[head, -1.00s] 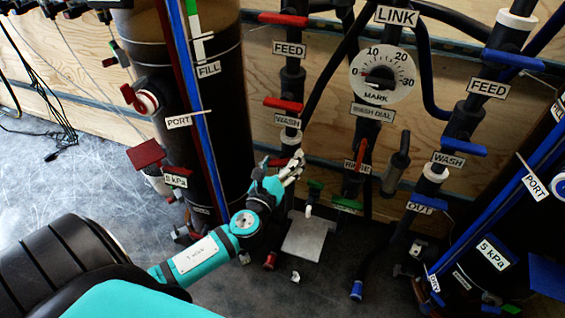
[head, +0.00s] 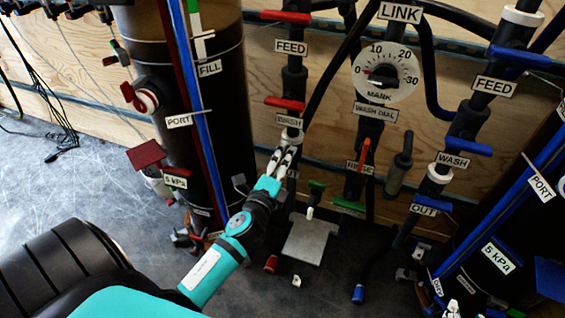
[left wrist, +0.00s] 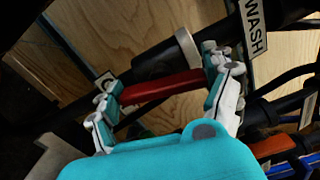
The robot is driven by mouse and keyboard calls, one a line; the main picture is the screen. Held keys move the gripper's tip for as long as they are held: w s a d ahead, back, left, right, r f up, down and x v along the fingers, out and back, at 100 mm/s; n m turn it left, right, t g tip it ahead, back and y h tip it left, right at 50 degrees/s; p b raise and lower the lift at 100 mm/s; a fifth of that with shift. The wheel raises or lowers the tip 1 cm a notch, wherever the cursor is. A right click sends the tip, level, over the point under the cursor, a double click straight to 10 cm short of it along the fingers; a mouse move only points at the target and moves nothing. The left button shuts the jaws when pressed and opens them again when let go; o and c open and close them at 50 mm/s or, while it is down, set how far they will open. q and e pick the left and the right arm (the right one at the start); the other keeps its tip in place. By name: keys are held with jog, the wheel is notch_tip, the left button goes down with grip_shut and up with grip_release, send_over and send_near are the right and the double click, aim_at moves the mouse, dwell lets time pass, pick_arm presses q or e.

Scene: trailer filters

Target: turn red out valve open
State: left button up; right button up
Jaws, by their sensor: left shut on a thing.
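The red out valve's handle (left wrist: 162,90) is a red bar on a black pipe. In the left wrist view it lies between the fingers of my left gripper (left wrist: 168,92), below a white collar on the pipe. The gripper is shut on the handle, with one finger at each end. In the head view the left gripper (head: 283,158) is at the pipe under the left WASH label, and its fingers hide most of the handle.
The red wash valve (head: 285,103) and red feed valve (head: 286,17) sit above on the same pipe. The orange rinse valve (head: 364,152) stands to the right. A large black tank (head: 185,130) stands close on the left. A grey plate (head: 306,240) is below.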

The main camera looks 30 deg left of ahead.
pick_arm(q)
jog(key=shift+f+n, duration=0.1)
jog(key=shift+n, duration=1.1)
pick_arm(e)
jog(key=shift+s+d+f, duration=0.15)
jog(key=shift+s+f, duration=0.1)
jog(key=shift+f, duration=0.05)
jog(key=shift+g, duration=0.3)
pick_arm(q)
jog(key=o, duration=1)
jog(key=shift+s, duration=0.1)
pick_arm(e)
jog(key=shift+s, duration=0.1)
pick_arm(q)
jog(key=v, duration=1.2)
jog(key=shift+n, duration=0.3)
